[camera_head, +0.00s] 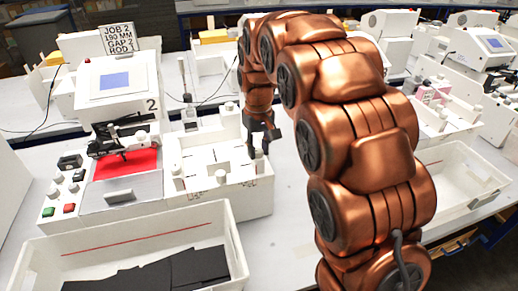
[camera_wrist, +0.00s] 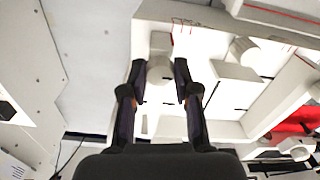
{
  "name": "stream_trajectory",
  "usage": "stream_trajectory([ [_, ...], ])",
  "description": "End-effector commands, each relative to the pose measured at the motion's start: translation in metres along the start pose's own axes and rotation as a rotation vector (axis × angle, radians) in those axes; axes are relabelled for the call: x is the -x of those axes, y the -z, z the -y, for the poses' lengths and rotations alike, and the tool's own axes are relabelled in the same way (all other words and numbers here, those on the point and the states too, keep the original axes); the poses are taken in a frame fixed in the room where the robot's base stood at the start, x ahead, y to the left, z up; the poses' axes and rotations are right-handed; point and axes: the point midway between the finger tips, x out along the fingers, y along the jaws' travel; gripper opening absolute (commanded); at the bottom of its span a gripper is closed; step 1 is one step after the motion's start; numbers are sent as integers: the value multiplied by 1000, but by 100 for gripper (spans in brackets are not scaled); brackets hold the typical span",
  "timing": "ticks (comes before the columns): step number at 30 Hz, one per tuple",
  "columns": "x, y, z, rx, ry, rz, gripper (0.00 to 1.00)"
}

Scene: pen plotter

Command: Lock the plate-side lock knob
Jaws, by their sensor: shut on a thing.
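The white fixture block (camera_head: 240,200) beside the plotter carries several white knobs. My gripper (camera_head: 259,150) points down at its right front corner, with its fingers around a white knob (camera_head: 259,161). In the wrist view my gripper (camera_wrist: 160,82) has one dark finger on each side of this knob (camera_wrist: 160,68). It is shut on the knob; the fingers partly hide its sides. I cannot tell from any marking whether this is the plate-side lock knob, nor how far it is turned.
Left of the block stands plotter 2 (camera_head: 120,90) with a red plate area (camera_head: 127,164) and a button panel (camera_head: 62,195). A job card (camera_head: 120,40) stands on top. A bin with black pieces (camera_head: 228,232) is in front. An open white bin (camera_head: 462,150) stands right.

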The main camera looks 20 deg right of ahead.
Motion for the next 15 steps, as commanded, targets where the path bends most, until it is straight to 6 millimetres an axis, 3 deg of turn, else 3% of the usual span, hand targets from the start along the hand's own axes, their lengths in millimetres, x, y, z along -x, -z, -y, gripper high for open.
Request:
stream_trajectory([
  [15,-3,1,0,-414,0,-4,0],
])
